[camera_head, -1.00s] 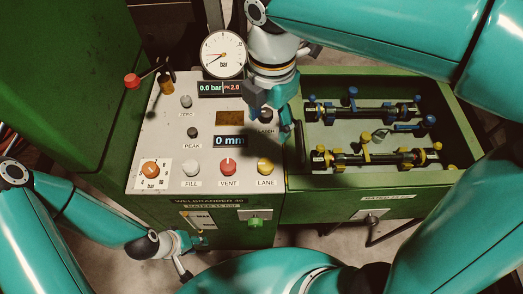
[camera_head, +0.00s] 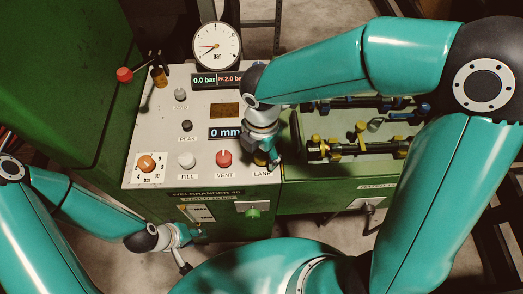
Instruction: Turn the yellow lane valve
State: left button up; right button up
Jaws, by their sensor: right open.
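The yellow lane valve (camera_head: 261,158) is the knob at the right end of the lower row on the grey panel (camera_head: 150,130), above the LANE label. My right gripper (camera_head: 266,160) points down over it, open, and hides most of it. Whether the fingers touch the knob cannot be told. My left gripper (camera_head: 193,250) is low in front of the cabinet, away from the panel. Its fingers are too small and dark to tell open from shut.
The red VENT knob (camera_head: 224,158) and white FILL knob (camera_head: 186,160) stand left of the valve, with an orange knob (camera_head: 147,163) beyond. A pressure gauge (camera_head: 215,46) rises behind.

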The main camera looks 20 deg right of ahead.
jog(key=shift+f, duration=0.1)
jog(key=c, duration=1.1)
jog(key=shift+c, duration=0.2)
jog(key=shift+m, duration=0.4)
jog(key=m+b, duration=0.1)
jog(key=m, duration=0.1)
jog(key=shift+f+m+b, duration=0.1)
jog(key=shift+m+b, duration=0.25)
jog(key=shift+m, duration=0.05)
jog(key=m+b, duration=0.2)
jog(key=m, duration=0.3)
jog(key=m+b, duration=0.1)
jog(key=m, duration=0.4)
jog(key=shift+b, duration=0.4)
jog(key=m+b, duration=0.1)
jog(key=m, duration=0.3)
jog(key=shift+r+m, duration=0.2)
jog(key=shift+m, duration=0.1)
